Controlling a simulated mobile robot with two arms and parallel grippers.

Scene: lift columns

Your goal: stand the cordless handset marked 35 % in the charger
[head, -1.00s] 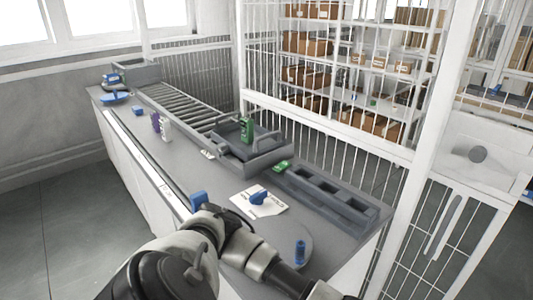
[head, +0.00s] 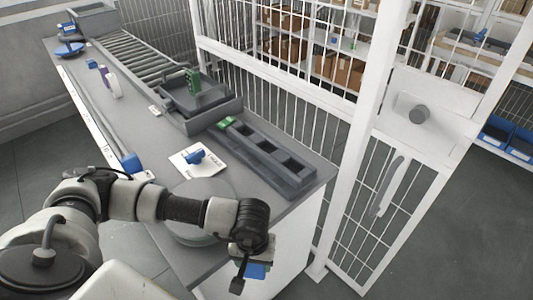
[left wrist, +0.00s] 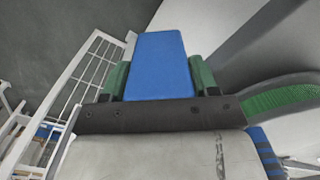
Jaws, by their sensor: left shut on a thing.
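My left gripper (head: 252,266) hangs beyond the near end of the counter, below its top, and is shut on a blue handset (head: 257,272). In the left wrist view the blue handset (left wrist: 160,68) fills the gap between two green finger pads. Its mark is not visible. The dark grey charger (head: 297,183), a long block with several open slots, lies along the counter's right edge, up and right of my gripper. A small green thing (head: 227,123) sits at its far end. Another blue handset (head: 195,156) lies on a white sheet (head: 208,165). My right gripper is out of view.
A grey tray (head: 214,111) holds an upright green handset (head: 193,84), with a roller conveyor (head: 130,58) behind it. A blue object (head: 132,163) lies by the left edge. A round disc (head: 192,236) near my arm looks empty. A white mesh fence (head: 340,190) stands right of the counter.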

